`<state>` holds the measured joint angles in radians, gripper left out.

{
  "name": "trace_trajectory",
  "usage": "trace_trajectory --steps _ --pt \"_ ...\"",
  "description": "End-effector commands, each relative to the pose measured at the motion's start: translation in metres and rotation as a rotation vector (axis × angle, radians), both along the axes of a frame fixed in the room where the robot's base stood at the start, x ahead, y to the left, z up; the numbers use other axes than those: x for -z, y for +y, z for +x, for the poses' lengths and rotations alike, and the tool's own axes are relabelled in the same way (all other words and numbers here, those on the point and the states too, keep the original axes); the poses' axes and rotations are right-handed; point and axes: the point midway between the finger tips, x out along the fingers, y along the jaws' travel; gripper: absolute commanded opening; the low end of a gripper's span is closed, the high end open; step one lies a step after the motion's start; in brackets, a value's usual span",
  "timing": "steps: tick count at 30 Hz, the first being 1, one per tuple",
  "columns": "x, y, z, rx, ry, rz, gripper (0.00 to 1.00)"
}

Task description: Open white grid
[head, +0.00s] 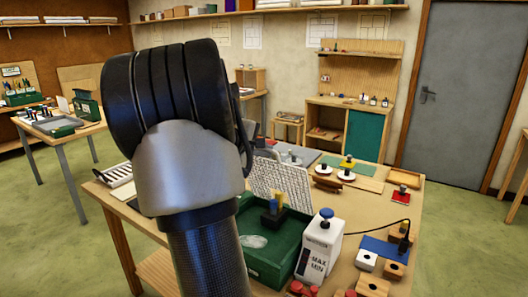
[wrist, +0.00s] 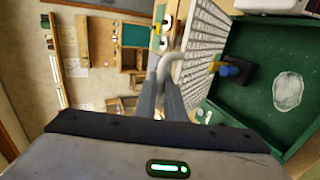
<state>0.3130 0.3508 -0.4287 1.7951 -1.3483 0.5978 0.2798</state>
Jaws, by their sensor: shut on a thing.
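The white grid (head: 283,187) stands raised and tilted at the back of the green box (head: 262,268). In the wrist view the grid (wrist: 209,38) runs along the side of the open box (wrist: 238,122). My gripper (wrist: 163,82) is shut on a grey curved handle (wrist: 171,60) at the grid's edge. My arm hides the gripper in the head view. Inside the box are a black block (wrist: 238,72) with blue and yellow parts and a pale oval patch (wrist: 288,91).
A white MAX/MIN container (head: 318,248) with a blue knob stands right of the box. Wooden blocks (head: 372,284), a blue mat (head: 386,249) and red items (head: 400,192) lie further right. Some bare tabletop (head: 362,212) shows behind the container.

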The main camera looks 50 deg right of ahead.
Motion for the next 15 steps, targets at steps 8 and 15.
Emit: trace_trajectory --steps 8,15 --pt "0.0004 0.0004 0.0001 -0.001 0.002 0.000 0.28" --pt "-0.0005 0.0030 0.0003 -0.001 0.000 0.000 0.28"
